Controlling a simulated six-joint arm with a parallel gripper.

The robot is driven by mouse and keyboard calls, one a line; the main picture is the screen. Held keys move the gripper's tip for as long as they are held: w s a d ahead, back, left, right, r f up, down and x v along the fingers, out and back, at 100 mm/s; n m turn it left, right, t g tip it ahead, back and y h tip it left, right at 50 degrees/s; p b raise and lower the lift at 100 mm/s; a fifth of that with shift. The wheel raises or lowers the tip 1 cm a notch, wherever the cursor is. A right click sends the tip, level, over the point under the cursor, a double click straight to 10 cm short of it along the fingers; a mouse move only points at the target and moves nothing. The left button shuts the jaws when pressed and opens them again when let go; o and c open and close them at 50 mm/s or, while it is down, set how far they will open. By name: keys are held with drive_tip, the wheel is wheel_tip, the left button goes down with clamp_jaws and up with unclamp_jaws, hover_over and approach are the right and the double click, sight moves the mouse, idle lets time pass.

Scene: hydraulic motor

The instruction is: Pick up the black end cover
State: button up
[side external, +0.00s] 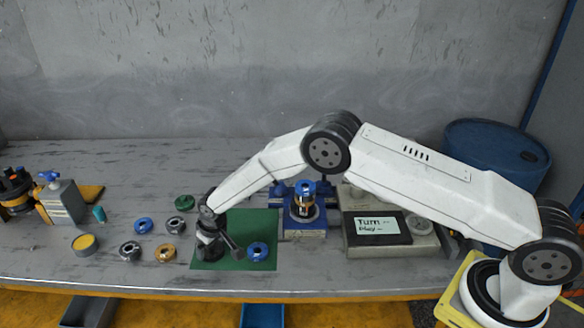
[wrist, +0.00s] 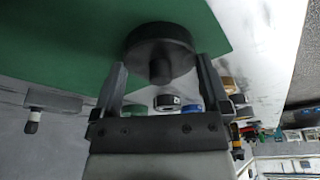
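The black end cover (wrist: 160,47) is a dark round disc with a short central boss. In the wrist view it lies at the edge of the green mat (wrist: 60,50), between the tips of my gripper (wrist: 161,70). The fingers are spread wide, one on each side of the cover; I cannot tell whether they touch it. In the side view my gripper (side external: 210,247) points down low at the left edge of the green mat (side external: 262,222), where it and the dark cover are hard to tell apart.
A blue ring part (side external: 258,251) lies on the mat to the right. Several ring parts, including a brass one (side external: 165,253) and a green one (side external: 184,202), lie to the left. A blue fixture (side external: 305,215) holding a motor part and a signed box (side external: 377,228) stand to the right.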

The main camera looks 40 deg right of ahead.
drive_tip(key=c, duration=1)
drive_tip(key=shift+c, duration=0.2)
drive_tip(key=shift+r, duration=0.1)
drive_tip(key=shift+r, duration=0.7)
drive_tip(key=s+d+r, duration=0.3)
drive_tip(key=s+r, duration=0.8)
drive_tip(key=s, duration=0.2)
drive_tip(key=shift+s+d+r, duration=0.2)
drive_tip(key=shift+s+d, duration=0.05)
drive_tip(key=shift+d, duration=0.05)
drive_tip(key=shift+r, duration=0.8)
